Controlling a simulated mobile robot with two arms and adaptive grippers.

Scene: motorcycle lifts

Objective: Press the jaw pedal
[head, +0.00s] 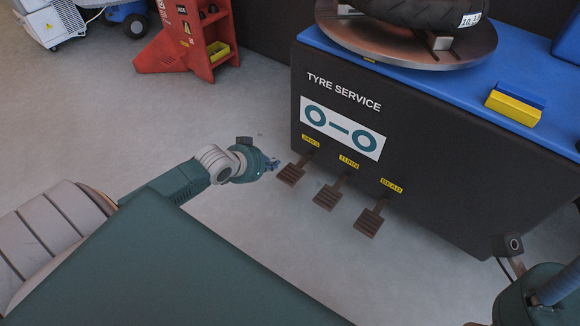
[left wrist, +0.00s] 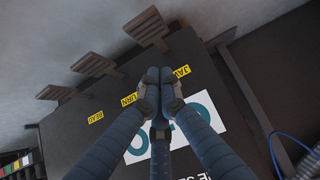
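The jaw pedal (head: 291,173) is a brown ribbed foot plate under the leftmost yellow label at the foot of the black tyre machine (head: 430,180). In the left wrist view the same pedal (left wrist: 147,27) is at the top, beside its yellow label. My left gripper (head: 274,164) is just left of the pedal in the head view. The tips look apart from the pedal. My right arm shows at the lower right of the head view; its fingertips are not clear.
The turn pedal (head: 328,196) and bead pedal (head: 370,219) stand to the right of the jaw pedal. A wheel (head: 425,12) lies on the machine's turntable. A red stand (head: 185,45) is at the back left.

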